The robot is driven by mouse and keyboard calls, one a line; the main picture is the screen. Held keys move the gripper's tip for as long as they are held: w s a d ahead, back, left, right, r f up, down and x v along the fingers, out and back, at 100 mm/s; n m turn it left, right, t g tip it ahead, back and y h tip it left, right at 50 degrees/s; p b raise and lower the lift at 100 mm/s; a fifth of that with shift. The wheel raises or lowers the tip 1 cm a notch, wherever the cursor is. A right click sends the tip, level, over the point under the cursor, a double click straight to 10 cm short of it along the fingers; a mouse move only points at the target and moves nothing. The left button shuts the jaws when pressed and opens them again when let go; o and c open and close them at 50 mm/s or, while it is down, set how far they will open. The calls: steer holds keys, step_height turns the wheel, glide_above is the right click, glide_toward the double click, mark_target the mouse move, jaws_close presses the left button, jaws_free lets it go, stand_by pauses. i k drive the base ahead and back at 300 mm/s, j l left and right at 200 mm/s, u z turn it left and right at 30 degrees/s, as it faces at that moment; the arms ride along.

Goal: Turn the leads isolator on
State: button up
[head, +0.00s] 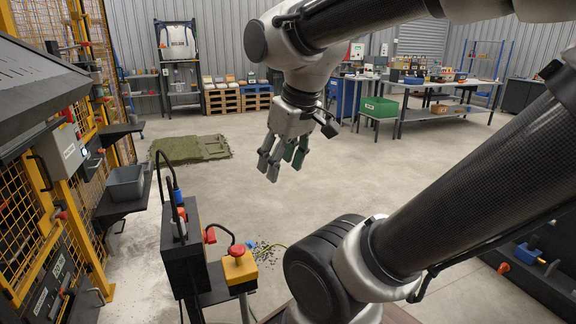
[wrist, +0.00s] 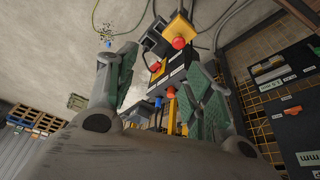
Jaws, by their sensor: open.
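A black box with leads (head: 184,255) stands on a post at lower left in the head view. A blue plug (head: 178,196) and an orange-red plug sit in its top, and a red part (head: 210,235) is on its right side. I cannot read which part is the leads isolator or its position. My gripper (head: 284,163) hangs open and empty above the floor, up and right of the box, touching nothing. In the wrist view the box (wrist: 182,68) shows beyond and between my open fingers (wrist: 161,66), partly hidden by them; its red part (wrist: 155,66) shows too.
A yellow box with a red button (head: 240,265) stands just right of the black box. A yellow-framed mesh fence with a grey control box (head: 62,150), and a shelf with a grey bin (head: 126,182), are at left. Green turf (head: 190,149) lies on the floor. The middle floor is clear.

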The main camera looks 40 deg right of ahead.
mark_target(210, 238)
steer(key=k+l+u, duration=0.1)
steer(key=l, duration=0.3)
steer(key=k+l+u, duration=0.1)
steer(key=l, duration=0.25)
steer(key=k+l+u, duration=0.1)
steer(key=k+l, duration=0.15)
steer(key=k+l+u, duration=0.1)
steer(key=l, duration=0.3)
steer(key=k, duration=0.1)
